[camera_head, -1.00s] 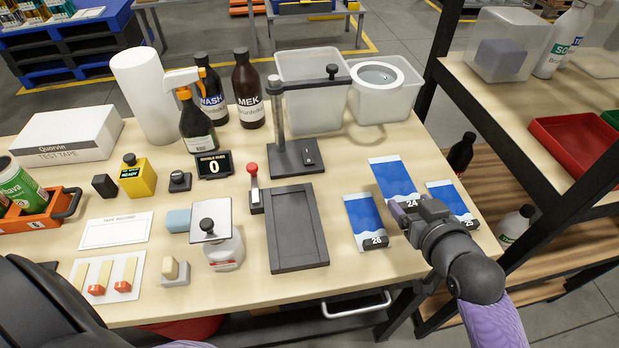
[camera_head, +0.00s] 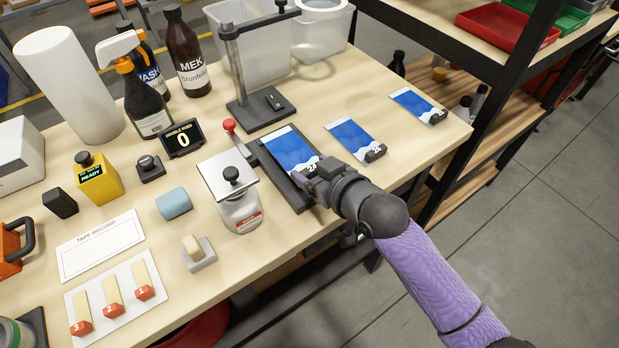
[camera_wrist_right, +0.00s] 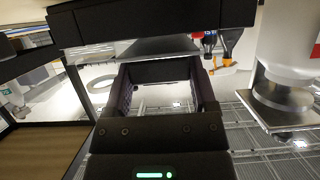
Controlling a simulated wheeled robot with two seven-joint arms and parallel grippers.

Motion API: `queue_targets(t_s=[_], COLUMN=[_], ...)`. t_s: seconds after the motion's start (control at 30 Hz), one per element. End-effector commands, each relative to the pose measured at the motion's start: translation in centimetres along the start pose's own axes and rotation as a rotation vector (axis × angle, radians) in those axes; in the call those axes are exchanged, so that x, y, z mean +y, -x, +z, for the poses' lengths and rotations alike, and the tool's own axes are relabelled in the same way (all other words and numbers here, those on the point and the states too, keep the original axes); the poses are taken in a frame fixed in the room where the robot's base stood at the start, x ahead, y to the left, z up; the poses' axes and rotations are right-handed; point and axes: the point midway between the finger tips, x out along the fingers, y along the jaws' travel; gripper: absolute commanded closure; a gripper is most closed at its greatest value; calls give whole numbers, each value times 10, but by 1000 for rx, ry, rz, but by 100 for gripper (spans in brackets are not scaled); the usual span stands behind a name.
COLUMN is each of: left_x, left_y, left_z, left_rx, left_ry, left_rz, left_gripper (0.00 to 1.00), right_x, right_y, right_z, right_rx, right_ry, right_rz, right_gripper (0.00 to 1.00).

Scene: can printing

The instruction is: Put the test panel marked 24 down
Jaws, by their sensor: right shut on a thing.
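The blue and white test panel marked 24 (camera_head: 287,150) lies over the dark rectangular bed (camera_head: 268,170). Its label end is in my right gripper (camera_head: 312,180), which is shut on it. I cannot tell whether the panel touches the bed or is just above it. The bed's far part and right side are mostly hidden by the panel and gripper. My right gripper's dark jaws (camera_wrist_right: 160,92) also show in the right wrist view, where the panel is not clear. My left gripper is out of view.
Panel 26 (camera_head: 350,138) and another blue panel (camera_head: 413,102) lie to the right on the table. A red-knobbed lever (camera_head: 233,135) and a lidded white container (camera_head: 236,203) stand beside the bed. A dark press stand (camera_head: 260,110) is behind. Bare tabletop (camera_head: 440,142) lies at right.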

Motion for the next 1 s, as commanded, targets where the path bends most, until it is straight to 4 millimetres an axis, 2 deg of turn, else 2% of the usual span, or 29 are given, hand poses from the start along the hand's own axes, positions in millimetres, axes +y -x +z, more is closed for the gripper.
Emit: queue_targets(t_s=[0.03, 0.07, 0.4, 0.43, 0.53, 0.83, 1.0], left_x=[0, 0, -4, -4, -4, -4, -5], left_y=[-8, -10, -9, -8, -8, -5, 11], left_z=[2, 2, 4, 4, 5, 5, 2], left_rx=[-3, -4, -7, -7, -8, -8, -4], left_ry=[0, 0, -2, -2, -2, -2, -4], left_rz=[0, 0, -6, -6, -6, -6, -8], left_gripper=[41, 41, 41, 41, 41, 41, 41], right_x=[0, 0, 0, 0, 0, 0, 0], right_y=[-6, -7, -8, -7, -7, -3, 32], right_z=[14, 18, 19, 18, 18, 14, 12], right_rx=[-4, -3, 0, 0, 0, -2, -3], right_ry=[-2, -1, 0, 0, 0, 1, 2], right_rz=[0, 0, 0, 0, 0, 1, 1], right_gripper=[87, 87, 87, 21, 0, 0, 0])
